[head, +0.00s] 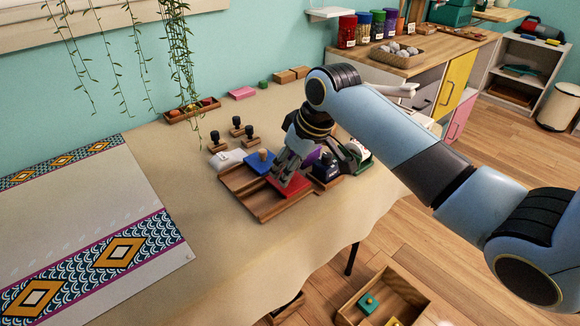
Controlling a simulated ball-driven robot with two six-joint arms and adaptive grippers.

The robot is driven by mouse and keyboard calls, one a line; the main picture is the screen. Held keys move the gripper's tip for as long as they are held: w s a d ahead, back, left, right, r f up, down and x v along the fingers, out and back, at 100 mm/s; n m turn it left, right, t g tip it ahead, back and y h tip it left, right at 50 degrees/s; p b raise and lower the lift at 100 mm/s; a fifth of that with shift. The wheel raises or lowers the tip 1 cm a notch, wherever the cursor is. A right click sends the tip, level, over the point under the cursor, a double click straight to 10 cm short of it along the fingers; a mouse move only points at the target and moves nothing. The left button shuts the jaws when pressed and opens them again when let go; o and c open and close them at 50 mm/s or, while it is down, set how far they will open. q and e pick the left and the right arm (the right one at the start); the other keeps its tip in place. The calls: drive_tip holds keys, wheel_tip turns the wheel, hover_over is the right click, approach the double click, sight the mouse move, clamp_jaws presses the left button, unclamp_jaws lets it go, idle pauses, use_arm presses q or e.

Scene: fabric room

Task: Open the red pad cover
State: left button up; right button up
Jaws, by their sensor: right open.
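The red pad (291,187) lies in the wooden tray (243,191) on the cloth-covered table. My right gripper (283,176) points down right over the red pad and hides part of it. Its fingers are apart. I cannot tell whether they touch the cover. A blue pad (257,163) with a small wooden knob is in the same tray, just behind and left of the gripper. My left gripper is not in view.
Dark-knobbed stamps (248,134) stand behind the tray. A patterned cloth (120,240) covers the table's left side. A wooden crate (402,284) is on the floor. Vines (180,60) hang behind.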

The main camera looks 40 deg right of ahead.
clamp_jaws()
idle(0.3)
